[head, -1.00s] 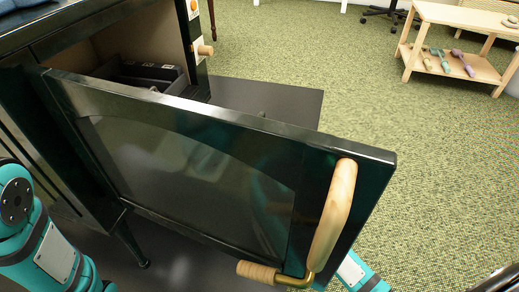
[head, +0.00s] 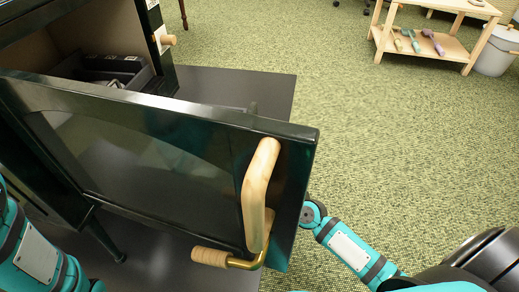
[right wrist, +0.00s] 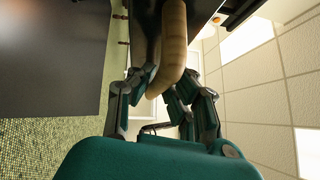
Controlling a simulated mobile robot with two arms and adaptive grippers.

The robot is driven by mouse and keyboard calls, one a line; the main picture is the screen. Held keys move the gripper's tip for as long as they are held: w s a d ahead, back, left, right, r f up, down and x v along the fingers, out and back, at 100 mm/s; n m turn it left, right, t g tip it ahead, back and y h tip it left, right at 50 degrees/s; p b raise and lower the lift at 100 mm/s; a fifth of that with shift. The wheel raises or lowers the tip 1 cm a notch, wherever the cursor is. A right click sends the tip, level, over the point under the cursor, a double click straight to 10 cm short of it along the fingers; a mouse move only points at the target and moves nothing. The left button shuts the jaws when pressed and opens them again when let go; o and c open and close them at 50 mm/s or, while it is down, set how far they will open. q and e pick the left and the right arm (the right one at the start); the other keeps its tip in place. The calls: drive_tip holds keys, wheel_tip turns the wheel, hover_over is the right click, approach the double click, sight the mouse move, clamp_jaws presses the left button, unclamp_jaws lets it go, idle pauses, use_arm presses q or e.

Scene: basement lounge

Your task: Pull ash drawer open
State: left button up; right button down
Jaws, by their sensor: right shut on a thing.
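The black stove's glass door (head: 130,150) stands swung open across the head view. A curved wooden handle (head: 260,185) and a brass latch with a wooden grip (head: 210,257) are on it. No ash drawer can be made out for certain. In the right wrist view my right gripper (right wrist: 160,92) is shut on a rounded wooden handle (right wrist: 174,35). I cannot tell which part of the stove this handle belongs to. In the head view my right arm passes behind the door, which hides its gripper. My left gripper is out of view.
A dark open box (head: 112,72) sits inside the stove. A dark floor plate (head: 240,88) lies beneath it. A wooden shelf (head: 440,55) with several tools and a white bin (head: 495,52) stand at back right. The green carpet (head: 400,130) between is clear.

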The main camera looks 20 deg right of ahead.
drive_tip(key=c, duration=1.4)
unclamp_jaws()
drive_tip(key=shift+s+d+f, duration=0.1)
drive_tip(key=shift+d+f, duration=0.05)
drive_tip(key=shift+d, duration=0.45)
drive_tip(key=shift+o, duration=0.6)
drive_tip(key=shift+a, duration=0.15)
drive_tip(key=v, duration=1.2)
drive_tip(key=shift+a, duration=0.1)
